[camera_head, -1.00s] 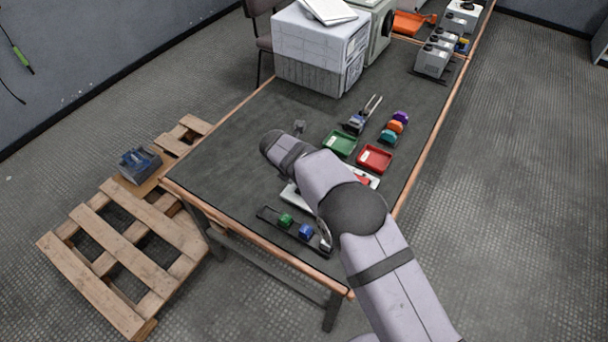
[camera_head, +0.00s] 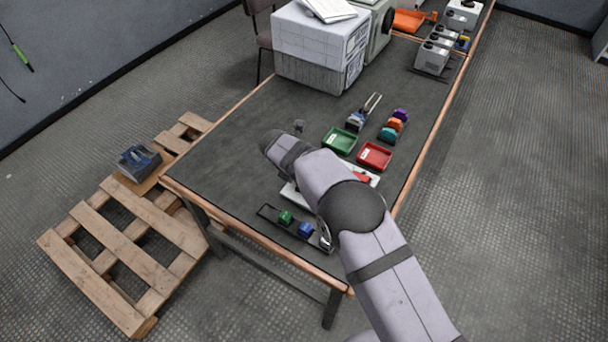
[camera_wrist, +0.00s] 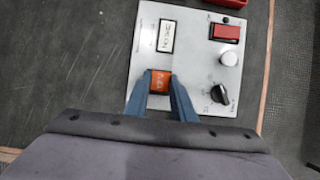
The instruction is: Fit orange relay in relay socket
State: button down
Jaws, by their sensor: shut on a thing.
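The orange relay (camera_wrist: 160,81) shows in the wrist view between the blue fingertips of my gripper (camera_wrist: 160,92), which is shut on it. The relay is over the lower left part of a light panel (camera_wrist: 186,65). The relay socket is not visible; the relay and fingers cover that part of the panel. I cannot tell whether the relay is seated or held just above. In the head view my arm hides the gripper and most of the panel (camera_head: 289,194).
The panel carries a red switch (camera_wrist: 225,33), a black knob (camera_wrist: 219,94) and a label window (camera_wrist: 167,36). Beyond it are a green tray (camera_head: 339,140) and a red tray (camera_head: 375,156). A black rack (camera_head: 268,212) with green and blue pieces is near the front edge.

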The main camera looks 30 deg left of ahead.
jog(key=shift+f+b, duration=0.45)
jog(key=shift+f, duration=0.55)
dwell(1.6)
jog(key=c, duration=1.4)
grip_release()
jog(key=shift+r, duration=0.1)
jog(key=shift+r+p, duration=3.05)
jog(key=shift+r, duration=0.9)
